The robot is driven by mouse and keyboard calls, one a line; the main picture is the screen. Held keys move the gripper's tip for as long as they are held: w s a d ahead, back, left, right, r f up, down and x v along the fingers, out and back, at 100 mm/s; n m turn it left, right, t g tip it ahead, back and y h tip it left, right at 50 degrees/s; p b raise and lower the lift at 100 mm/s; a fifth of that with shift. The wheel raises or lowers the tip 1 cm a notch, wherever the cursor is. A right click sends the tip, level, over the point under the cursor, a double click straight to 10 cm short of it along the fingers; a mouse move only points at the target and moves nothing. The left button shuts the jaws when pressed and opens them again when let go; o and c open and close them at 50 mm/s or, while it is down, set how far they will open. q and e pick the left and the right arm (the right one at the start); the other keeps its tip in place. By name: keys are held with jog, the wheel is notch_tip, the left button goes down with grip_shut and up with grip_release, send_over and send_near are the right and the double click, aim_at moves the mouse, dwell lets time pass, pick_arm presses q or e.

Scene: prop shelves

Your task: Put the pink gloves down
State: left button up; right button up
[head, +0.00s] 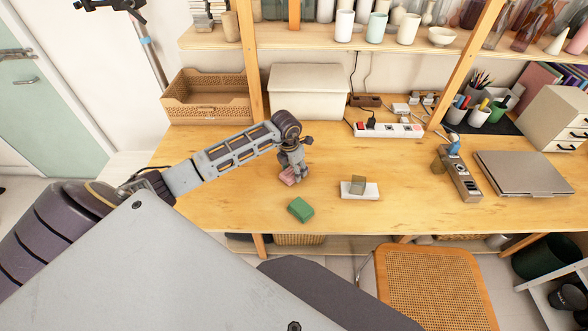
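My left arm reaches in from the left over the wooden desk (230,200). My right gripper is not in view.
A green block (300,210) lies just in front of the gloves. A white pad with a small greyish block (357,186) is to the right. A white box (308,92), power strip (388,131) and closed laptop (525,172) stand around. The desktop left of the gripper is clear.

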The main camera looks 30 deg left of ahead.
pick_arm(q)
jog(key=shift+f, duration=0.15)
jog(key=o, duration=0.9)
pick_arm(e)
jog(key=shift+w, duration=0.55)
